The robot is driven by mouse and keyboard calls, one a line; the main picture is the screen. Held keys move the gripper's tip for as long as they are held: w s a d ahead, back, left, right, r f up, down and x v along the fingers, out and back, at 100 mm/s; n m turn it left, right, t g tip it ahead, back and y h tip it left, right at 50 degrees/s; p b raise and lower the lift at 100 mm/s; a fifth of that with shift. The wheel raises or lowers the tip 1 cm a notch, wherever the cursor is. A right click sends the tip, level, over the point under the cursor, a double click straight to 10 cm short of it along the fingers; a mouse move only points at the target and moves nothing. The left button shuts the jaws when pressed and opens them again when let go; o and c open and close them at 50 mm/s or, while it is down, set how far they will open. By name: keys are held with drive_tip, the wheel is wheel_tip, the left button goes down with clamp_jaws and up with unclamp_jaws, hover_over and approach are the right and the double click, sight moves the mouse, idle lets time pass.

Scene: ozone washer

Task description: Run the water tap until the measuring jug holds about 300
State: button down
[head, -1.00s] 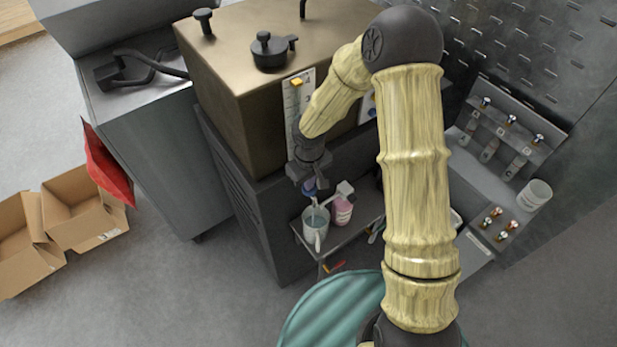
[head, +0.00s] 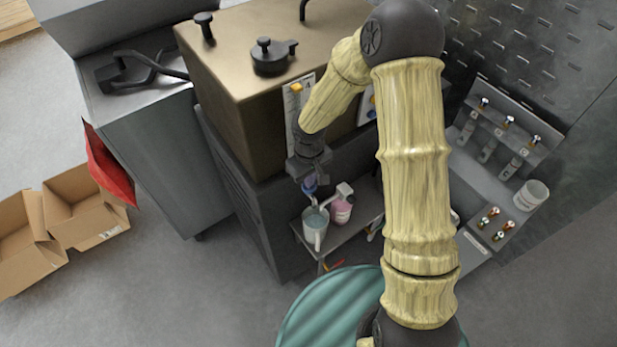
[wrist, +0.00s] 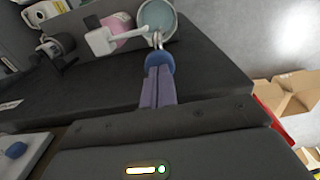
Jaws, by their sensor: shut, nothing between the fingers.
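The measuring jug (head: 314,236) stands on a small shelf in front of the dark cabinet, below the tap. It is a clear cup with bluish water in it; its markings are too small to read. In the wrist view the jug (wrist: 157,16) sits at the top, right beyond the tap. The tap (wrist: 159,60) has a blue knob and a metal spout over the jug. My gripper (head: 309,188) is at the blue tap knob in the head view. In the wrist view my gripper's fingers (wrist: 158,86) are together, with their tips at the knob and nothing between them.
A pink bottle with a white pump (head: 341,205) stands close beside the jug on the shelf (head: 345,244). A brass-coloured tank (head: 240,70) is above. A rack with small valves (head: 510,130) and a white cup (head: 531,195) are at right. Cardboard boxes (head: 75,205) lie at left.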

wheel_tip(320, 180, up, 11)
drive_tip(key=b, duration=0.2)
drive_tip(key=shift+s+r, duration=0.15)
drive_tip(key=shift+r, duration=0.05)
drive_tip(key=s+d+r+m+t+b, duration=0.1)
drive_tip(key=s+d+m, duration=0.5)
drive_tip(key=s+d, duration=0.6)
drive_tip(key=shift+s+d+r+m+t, duration=0.25)
drive_tip(key=shift+d+r+m+t, duration=0.15)
drive_tip(key=shift+d+r+t, duration=0.4)
